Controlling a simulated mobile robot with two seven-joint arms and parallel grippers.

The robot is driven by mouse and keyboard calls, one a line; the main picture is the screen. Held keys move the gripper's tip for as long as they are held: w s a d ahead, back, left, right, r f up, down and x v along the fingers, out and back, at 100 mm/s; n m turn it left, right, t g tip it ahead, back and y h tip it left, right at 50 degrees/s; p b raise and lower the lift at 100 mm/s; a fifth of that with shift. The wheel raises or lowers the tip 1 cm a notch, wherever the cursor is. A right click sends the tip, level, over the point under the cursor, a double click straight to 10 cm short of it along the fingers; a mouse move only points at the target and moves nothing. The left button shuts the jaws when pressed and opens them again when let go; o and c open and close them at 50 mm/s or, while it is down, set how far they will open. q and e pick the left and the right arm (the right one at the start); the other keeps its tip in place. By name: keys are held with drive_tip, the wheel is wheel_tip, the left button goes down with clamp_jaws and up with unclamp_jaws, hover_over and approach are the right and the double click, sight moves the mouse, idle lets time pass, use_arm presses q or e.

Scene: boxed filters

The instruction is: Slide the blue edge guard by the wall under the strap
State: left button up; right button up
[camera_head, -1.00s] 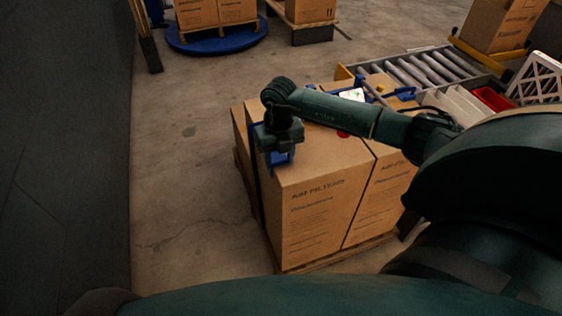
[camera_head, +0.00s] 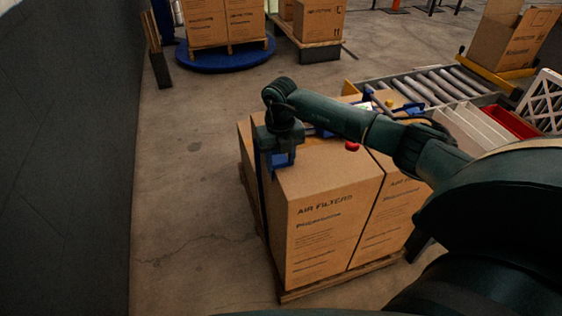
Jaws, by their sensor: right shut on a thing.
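The blue edge guard (camera_head: 281,159) sits at the left top edge of the boxed air filters (camera_head: 325,210). My right gripper (camera_head: 279,150) points down and is shut on it. The dark strap (camera_head: 259,180) runs down the left side of the boxes, right beside the guard. I cannot tell whether the guard is under the strap, since my gripper covers that spot. My left gripper is not in view.
The boxes stand on a wooden pallet (camera_head: 340,286). A dark wall (camera_head: 65,170) rises at the left, with clear floor (camera_head: 190,200) between.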

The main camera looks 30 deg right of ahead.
sight(275, 156)
drive_tip(key=shift+w+d+f+b, duration=0.1)
drive_tip(key=shift+w+f+b, duration=0.05)
drive_tip(key=shift+w+b, duration=0.4)
drive_tip(key=shift+w+d+b, duration=0.2)
drive_tip(key=shift+w+b, duration=0.6)
drive_tip(key=shift+w+d+b, duration=0.2)
drive_tip(key=shift+w+b, duration=0.55)
drive_tip(key=shift+w, duration=0.05)
drive_tip(key=shift+w+d+b, duration=0.15)
drive_tip(key=shift+w+b, duration=0.5)
drive_tip(key=shift+b, duration=0.05)
drive_tip(key=shift+w, duration=0.1)
